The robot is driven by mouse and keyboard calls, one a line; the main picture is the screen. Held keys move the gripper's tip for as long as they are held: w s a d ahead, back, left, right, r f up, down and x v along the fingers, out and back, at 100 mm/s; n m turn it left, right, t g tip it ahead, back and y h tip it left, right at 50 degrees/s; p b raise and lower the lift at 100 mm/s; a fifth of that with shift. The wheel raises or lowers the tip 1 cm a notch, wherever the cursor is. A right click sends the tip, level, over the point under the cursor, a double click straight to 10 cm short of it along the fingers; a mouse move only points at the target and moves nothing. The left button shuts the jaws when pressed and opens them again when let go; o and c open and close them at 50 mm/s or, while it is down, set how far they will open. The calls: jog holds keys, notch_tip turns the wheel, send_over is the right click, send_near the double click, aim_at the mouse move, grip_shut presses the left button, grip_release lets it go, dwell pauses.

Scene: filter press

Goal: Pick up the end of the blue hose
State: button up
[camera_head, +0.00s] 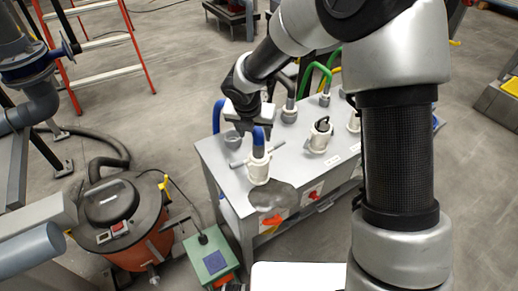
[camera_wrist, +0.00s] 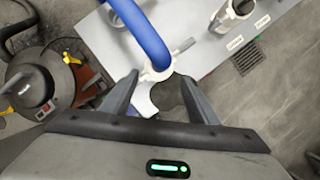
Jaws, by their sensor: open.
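The blue hose (camera_head: 258,140) ends in a white coupling (camera_head: 258,168) at the left front of the grey table (camera_head: 228,185). Another stretch of blue hose shows at the table's back left edge. In the wrist view the blue hose (camera_wrist: 143,32) curves down from the top into its white coupling (camera_wrist: 157,73). My gripper (camera_wrist: 158,82) is open, with one finger to each side of the coupling in that view. I cannot tell how far apart in depth they are. In the head view my gripper is above the hose end, its fingertips partly hidden.
Other white couplings (camera_head: 319,138) stand to the right on the table, with green hoses (camera_head: 312,75) behind. An orange-and-black vacuum (camera_head: 118,215) and a green box (camera_head: 211,259) stand on the floor at left. A ladder (camera_head: 105,70) stands at the back left.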

aim_at(257, 142)
jog(key=x, duration=0.7)
jog(key=shift+b, duration=0.4)
jog(key=shift+x, duration=2.75)
jog(key=shift+s+d, duration=0.1)
jog(key=shift+s, duration=0.1)
jog(key=shift+c, duration=0.4)
jog(key=c, duration=1.3)
